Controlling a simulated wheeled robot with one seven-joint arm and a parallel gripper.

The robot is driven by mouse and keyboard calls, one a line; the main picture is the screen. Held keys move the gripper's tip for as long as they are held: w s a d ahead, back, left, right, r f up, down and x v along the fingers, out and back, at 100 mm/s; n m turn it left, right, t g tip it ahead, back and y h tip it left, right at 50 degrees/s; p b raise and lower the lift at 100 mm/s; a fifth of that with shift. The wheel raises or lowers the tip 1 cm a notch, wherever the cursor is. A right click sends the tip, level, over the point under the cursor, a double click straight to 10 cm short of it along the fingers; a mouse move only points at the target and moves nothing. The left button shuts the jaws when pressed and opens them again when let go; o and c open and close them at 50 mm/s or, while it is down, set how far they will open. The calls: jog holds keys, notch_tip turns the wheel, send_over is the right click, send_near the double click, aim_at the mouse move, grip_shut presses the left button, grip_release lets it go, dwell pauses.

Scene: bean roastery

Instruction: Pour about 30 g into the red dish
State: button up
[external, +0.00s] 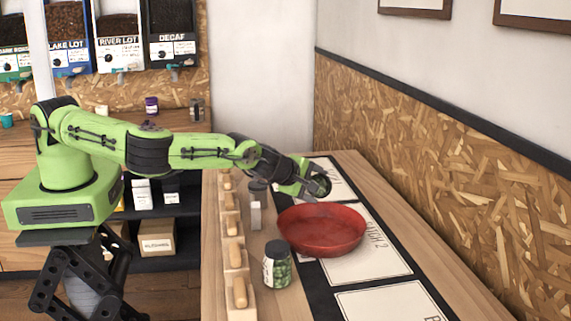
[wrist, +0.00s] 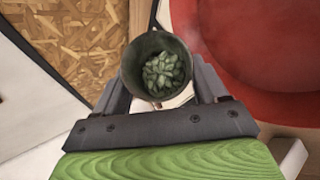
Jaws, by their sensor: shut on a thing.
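My gripper (external: 316,184) is above the back edge of the red dish (external: 322,232) in the external view. In the wrist view it is shut on a dark round cup (wrist: 128,72), one finger on each side. Pale green beans (wrist: 161,74) lie inside the cup, and its open mouth faces the wrist camera. The red dish (wrist: 265,50) fills the upper right of the wrist view, beside the cup. The part of the dish's inside that shows looks empty. I cannot tell the cup's exact tilt.
A lidded jar of green beans (external: 277,265) stands just in front of the dish, to its left. A row of wooden-handled pieces (external: 236,255) lines the counter's left edge. White printed cards (external: 365,262) lie under and beside the dish. A chipboard wall (external: 440,170) is to the right.

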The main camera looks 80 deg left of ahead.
aim_at(325, 194)
jog(key=shift+d+r+y, duration=0.1)
jog(key=shift+r+y, duration=0.15)
jog(key=shift+y, duration=0.05)
jog(key=shift+m, duration=0.3)
dwell(0.4)
jog(key=shift+s+d+f+m+t+y+b, duration=0.1)
jog(key=shift+d+f+m+t+y+b, duration=0.1)
jog(key=shift+d+f+y, duration=0.25)
jog(key=shift+d+f+m+t+y+b, duration=0.1)
jog(key=shift+d+m+t+y, duration=0.2)
jog(key=shift+d, duration=0.35)
dwell(1.4)
jog(key=shift+d+f+m+t+y+b, duration=0.3)
jog(key=shift+f+y+b, duration=0.3)
jog(key=shift+y, duration=0.15)
dwell(1.8)
jog(key=shift+d+r+m+t+y, duration=0.1)
jog(key=shift+d+m+t+y, duration=0.1)
jog(key=shift+m+t+y, duration=0.25)
dwell(1.5)
